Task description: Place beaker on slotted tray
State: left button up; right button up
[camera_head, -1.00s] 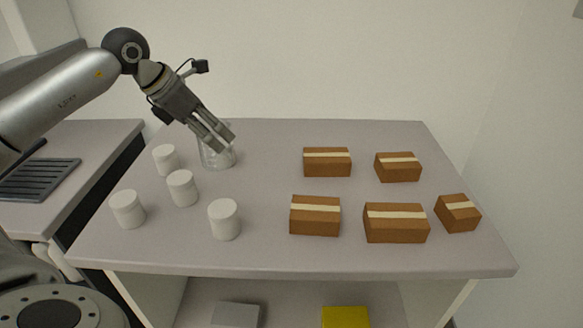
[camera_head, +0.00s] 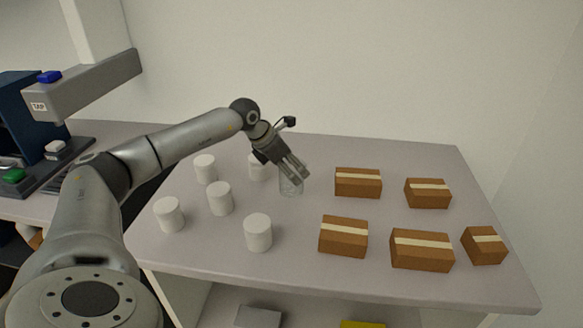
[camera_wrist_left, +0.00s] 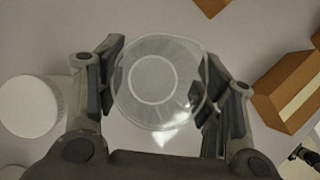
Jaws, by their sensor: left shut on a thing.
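The clear glass beaker (camera_head: 291,186) is at the far middle of the grey table, between the white cups and the brown boxes. My left gripper (camera_head: 297,175) is shut on it, reaching down from the upper left. In the left wrist view the beaker (camera_wrist_left: 157,85) shows its round rim between the two fingers (camera_wrist_left: 160,100), one on each side. I cannot tell whether its base touches the table. A dark ridged surface, perhaps the slotted tray (camera_head: 80,152), shows on the left counter, partly hidden by my arm. My right gripper is not in view.
Several white cups (camera_head: 219,198) stand left of the beaker, one close behind my gripper. Several brown boxes with pale stripes (camera_head: 358,183) lie to its right. A grey overhanging device marked TAP (camera_head: 90,85) stands over the left counter.

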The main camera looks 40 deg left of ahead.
pick_arm(q)
jog(key=shift+a+f, duration=0.1)
jog(key=shift+f, duration=0.45)
jog(key=o, duration=0.6)
jog(key=shift+f, duration=0.15)
jog(key=o, duration=0.5)
jog(key=shift+c, duration=0.2)
